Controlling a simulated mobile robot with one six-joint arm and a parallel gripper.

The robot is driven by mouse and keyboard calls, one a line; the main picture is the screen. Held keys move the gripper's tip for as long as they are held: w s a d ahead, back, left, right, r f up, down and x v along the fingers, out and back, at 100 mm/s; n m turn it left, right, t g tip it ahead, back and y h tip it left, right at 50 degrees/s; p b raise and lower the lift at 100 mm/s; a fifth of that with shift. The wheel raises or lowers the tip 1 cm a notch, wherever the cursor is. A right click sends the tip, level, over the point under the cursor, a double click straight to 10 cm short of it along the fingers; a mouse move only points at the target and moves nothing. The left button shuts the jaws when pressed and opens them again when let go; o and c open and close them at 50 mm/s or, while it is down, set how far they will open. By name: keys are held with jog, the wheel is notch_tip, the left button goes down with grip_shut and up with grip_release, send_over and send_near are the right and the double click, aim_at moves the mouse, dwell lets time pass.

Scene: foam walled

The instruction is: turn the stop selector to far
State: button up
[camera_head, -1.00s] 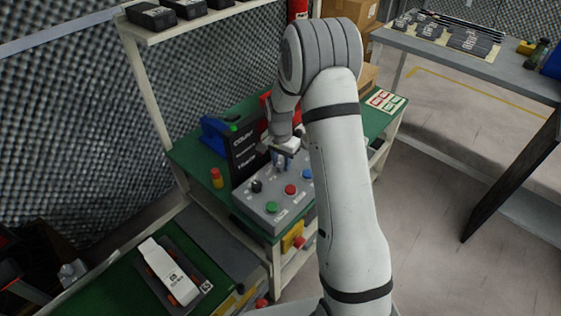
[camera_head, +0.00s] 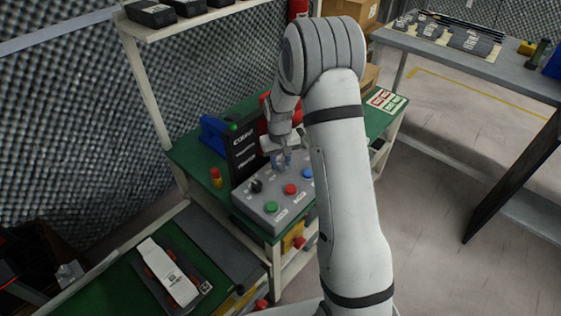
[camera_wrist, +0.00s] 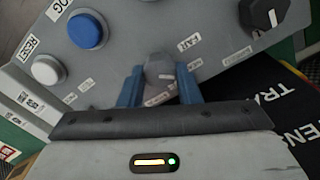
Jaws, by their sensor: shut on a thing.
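The stop selector (camera_wrist: 160,75) is a grey knob on the sloped grey control panel (camera_head: 252,203). In the wrist view my gripper (camera_wrist: 160,84) has its two blue fingers on either side of this knob, shut on it. A "FAR" label (camera_wrist: 188,44) sits on the panel just beyond the knob, to the right. Another small label lies below the knob, partly hidden by my gripper. In the head view my gripper (camera_head: 282,160) is at the back of the panel, and the knob is hard to make out between the fingers.
The panel also bears a black knob (camera_head: 256,186), a green button (camera_head: 271,207), a red button (camera_head: 290,189) and a blue button (camera_head: 308,173). A black sign board (camera_head: 243,150) stands close behind. A red and yellow post (camera_head: 216,177) stands at the left.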

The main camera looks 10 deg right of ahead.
aim_at(280, 164)
jog(key=n, duration=0.4)
jog(key=shift+s, duration=0.1)
jog(key=shift+n, duration=1.8)
jog(key=o, duration=1)
jog(key=shift+c, duration=0.2)
jog(key=shift+s+a+r, duration=0.1)
jog(key=shift+r, duration=3.8)
